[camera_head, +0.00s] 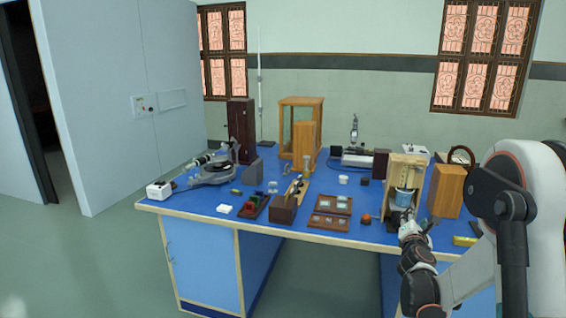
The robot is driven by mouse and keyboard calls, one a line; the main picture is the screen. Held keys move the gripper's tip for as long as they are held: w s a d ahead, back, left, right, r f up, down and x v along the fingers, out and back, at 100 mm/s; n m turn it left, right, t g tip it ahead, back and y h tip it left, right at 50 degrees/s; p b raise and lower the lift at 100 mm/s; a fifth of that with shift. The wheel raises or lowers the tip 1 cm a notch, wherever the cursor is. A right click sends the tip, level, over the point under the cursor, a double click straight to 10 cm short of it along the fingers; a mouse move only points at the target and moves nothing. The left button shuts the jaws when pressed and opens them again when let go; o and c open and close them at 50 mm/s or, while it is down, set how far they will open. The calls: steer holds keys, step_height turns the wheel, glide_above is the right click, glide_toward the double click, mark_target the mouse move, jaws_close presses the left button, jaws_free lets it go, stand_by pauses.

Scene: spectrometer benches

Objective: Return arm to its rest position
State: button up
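My arm (505,225) comes in from the right edge, bends down and reaches forward to the front edge of the blue bench. My gripper (408,222) is at the arm's far end, small in the picture, in front of an open-fronted wooden box (394,172). A blue cylinder with a pale top (403,198) shows in the box, just above my gripper in the picture. I cannot tell whether the gripper touches it or whether its fingers are open or shut.
The blue-topped bench (335,182) carries several instruments and boxes. A wooden block (446,190) stands right of the open box, and a reddish-brown ball (366,219) lies to its left. A yellow item (464,241) lies near the right front. Floor at left (95,260) is clear.

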steer(key=s+a+r+m+g, duration=0.1)
steer(key=s+a+r+m, duration=0.15)
steer(key=s+m, duration=0.2)
steer(key=s+a+r+m+g+y, duration=0.1)
steer(key=s+a+r+m+g, duration=0.1)
steer(key=s+r+m, duration=0.3)
steer(key=s+a+r+m+g, duration=0.1)
steer(key=s+a+r+m, duration=0.15)
steer(key=s, duration=0.35)
steer(key=s+a+f+m+g+y, duration=0.2)
steer(key=s+a+m, duration=0.3)
steer(key=s, duration=0.8)
steer(key=s+a+f+m+g+y, duration=0.2)
steer(key=s+a+f+m+y, duration=0.2)
steer(key=s+a, duration=0.6)
steer(key=s+m, duration=0.2)
steer(key=s, duration=0.1)
steer(key=shift+s+f+g, duration=0.15)
steer(key=shift+f+g, duration=0.05)
steer(key=shift+g, duration=0.2)
steer(key=shift+a, duration=0.1)
